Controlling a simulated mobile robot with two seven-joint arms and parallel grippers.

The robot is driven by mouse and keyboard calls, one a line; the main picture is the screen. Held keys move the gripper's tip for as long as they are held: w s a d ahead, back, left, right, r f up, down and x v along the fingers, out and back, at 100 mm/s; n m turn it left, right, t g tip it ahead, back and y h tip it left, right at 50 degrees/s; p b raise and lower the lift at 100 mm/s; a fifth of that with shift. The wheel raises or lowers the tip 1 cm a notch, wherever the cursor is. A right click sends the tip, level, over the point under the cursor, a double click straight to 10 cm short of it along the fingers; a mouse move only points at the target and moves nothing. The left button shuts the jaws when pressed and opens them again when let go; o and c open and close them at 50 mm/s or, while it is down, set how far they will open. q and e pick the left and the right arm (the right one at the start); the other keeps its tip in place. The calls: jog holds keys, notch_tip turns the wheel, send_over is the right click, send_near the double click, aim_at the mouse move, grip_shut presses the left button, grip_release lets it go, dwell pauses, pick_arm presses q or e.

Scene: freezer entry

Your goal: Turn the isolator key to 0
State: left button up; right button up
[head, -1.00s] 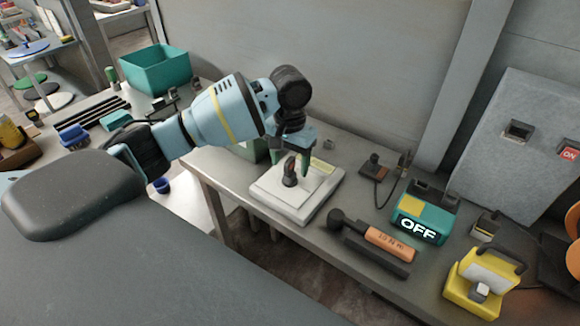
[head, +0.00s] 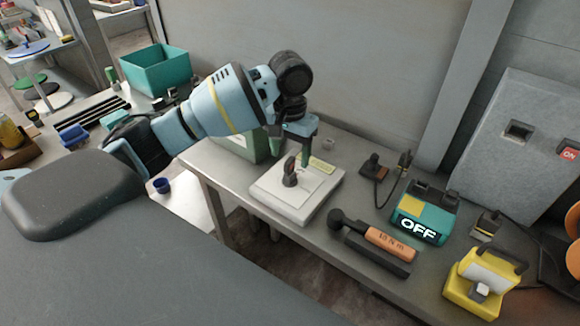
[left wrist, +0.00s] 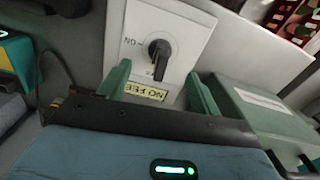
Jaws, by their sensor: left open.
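The isolator key (head: 290,174) is a dark rotary handle on a white plate, on a pale box (head: 268,196) on the bench. It also shows in the left wrist view (left wrist: 158,50). There an upside-down "ON" mark is left of it, and its narrow grip points down toward a small mark I cannot read. A yellow label (left wrist: 145,91) sits on the box. My left gripper (head: 291,152) is open, its green fingers just behind and above the key, apart from it. In the left wrist view the gripper (left wrist: 160,82) holds nothing between its fingers. My right gripper is out of view.
To the right on the bench lie an orange-handled tool (head: 390,243), a teal unit showing OFF (head: 425,220) and a yellow lamp-like device (head: 484,280). A green box (head: 240,146) stands behind my left gripper. A grey cabinet (head: 520,165) is at the right.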

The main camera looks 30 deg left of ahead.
aim_at(290, 160)
pick_arm(q)
jog(key=shift+r, duration=2.1)
jog(key=shift+r, duration=0.15)
notch_tip(290, 160, up, 8)
jog(key=shift+f, duration=0.2)
jog(key=shift+s+f, duration=0.1)
